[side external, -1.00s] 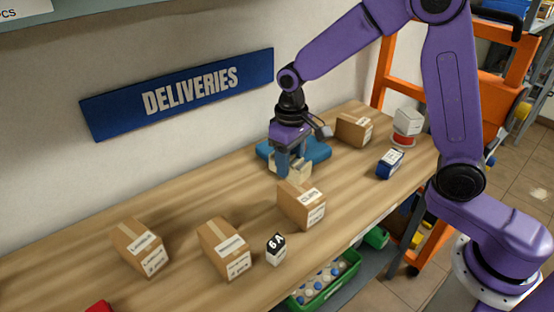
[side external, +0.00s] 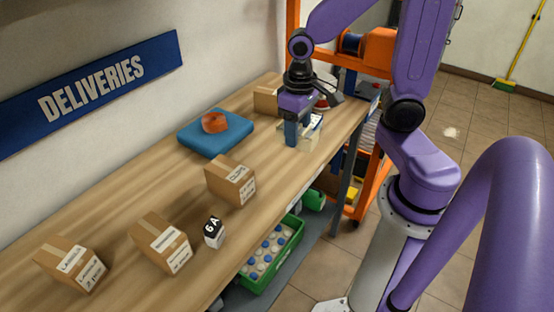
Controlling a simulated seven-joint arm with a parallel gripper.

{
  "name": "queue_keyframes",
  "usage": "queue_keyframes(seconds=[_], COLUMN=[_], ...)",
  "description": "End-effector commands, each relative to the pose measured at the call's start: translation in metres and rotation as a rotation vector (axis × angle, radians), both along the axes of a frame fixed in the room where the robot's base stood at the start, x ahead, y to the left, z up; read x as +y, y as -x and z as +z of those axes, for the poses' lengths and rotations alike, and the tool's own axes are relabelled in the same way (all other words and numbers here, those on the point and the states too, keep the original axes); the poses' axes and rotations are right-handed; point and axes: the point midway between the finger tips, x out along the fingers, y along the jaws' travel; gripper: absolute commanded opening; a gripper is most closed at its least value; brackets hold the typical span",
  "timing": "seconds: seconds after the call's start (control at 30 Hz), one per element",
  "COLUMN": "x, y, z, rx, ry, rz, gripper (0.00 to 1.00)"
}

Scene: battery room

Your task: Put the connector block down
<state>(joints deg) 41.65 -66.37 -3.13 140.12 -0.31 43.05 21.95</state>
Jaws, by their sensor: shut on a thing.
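The connector block (side external: 309,138) is a pale, cream block. My gripper (side external: 292,140), with blue fingers, points down and is shut on it. Both are over the right part of the wooden bench (side external: 200,190), near its front edge. The fingers cover part of the block. I cannot tell whether its underside touches the bench.
A blue pad (side external: 207,140) with an orange ring-shaped roll (side external: 214,122) lies left of my gripper. Cardboard boxes (side external: 230,181) and a small 6A box (side external: 214,233) stand further left. Another carton (side external: 266,100) is behind. A green crate (side external: 262,277) of bottles sits below the bench.

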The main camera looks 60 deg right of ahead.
Motion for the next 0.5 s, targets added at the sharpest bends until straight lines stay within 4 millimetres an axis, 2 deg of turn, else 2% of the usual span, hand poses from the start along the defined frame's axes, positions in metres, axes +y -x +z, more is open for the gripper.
queue_keyframes(seconds=[0.1,0.23,0.37,0.5], x=[-0.015,-0.026,-0.03,-0.032], y=[0.023,0.04,0.048,0.044], z=[-0.001,-0.003,-0.004,-0.007], rx=[-0.002,0.0,-0.001,0.001], ry=[0.0,0.001,0.001,0.001], rz=[-0.024,-0.042,-0.05,-0.053], gripper=[0.14,0.14,0.14,0.14])
